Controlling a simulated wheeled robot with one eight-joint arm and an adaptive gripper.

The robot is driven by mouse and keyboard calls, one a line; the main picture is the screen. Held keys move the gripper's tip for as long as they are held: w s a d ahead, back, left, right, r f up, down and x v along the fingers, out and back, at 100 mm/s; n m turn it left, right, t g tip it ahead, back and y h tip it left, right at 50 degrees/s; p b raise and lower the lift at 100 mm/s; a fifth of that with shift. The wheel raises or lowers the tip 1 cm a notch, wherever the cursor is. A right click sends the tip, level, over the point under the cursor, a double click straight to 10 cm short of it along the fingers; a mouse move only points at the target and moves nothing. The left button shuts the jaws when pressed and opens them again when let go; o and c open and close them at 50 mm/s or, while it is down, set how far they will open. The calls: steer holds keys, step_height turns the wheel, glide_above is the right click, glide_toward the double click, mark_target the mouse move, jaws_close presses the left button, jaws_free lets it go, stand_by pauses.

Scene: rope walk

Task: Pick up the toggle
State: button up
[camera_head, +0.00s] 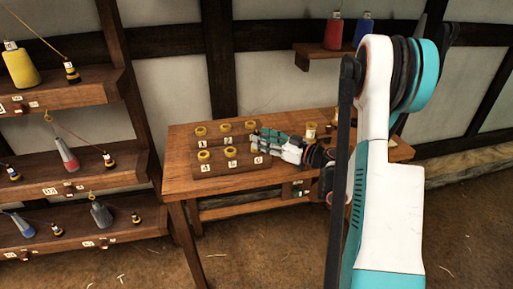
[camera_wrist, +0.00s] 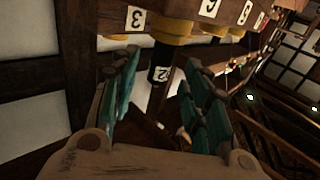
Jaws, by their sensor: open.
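My gripper (camera_head: 272,143) reaches in from the right, low over the wooden table. Its teal fingers are beside the labelled rows of yellow rings. In the wrist view my gripper (camera_wrist: 165,95) is open, with a finger on each side and a gap between. A dark cylinder with a white label (camera_wrist: 160,74) shows beyond the fingertips, under a yellow ring (camera_wrist: 170,28). It appears apart from both fingers. I cannot tell whether this cylinder is the toggle. No other thing can be made out surely as the toggle.
Yellow rings (camera_head: 200,132) stand in two rows on the wooden table (camera_head: 182,192). A small jar (camera_head: 311,131) stands right of my gripper. Wooden shelves (camera_head: 75,190) with cones and small weights stand at the left. A wall shelf (camera_head: 318,53) holds red and blue spools.

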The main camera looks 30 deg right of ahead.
steer(key=x, duration=0.2)
steer(key=shift+w+a+f+b, duration=0.15)
steer(key=shift+w+f+b, duration=0.1)
steer(key=shift+w+b, duration=0.15)
steer(key=shift+w+a+r, duration=0.15)
steer(key=shift+w, duration=0.1)
jaws_close()
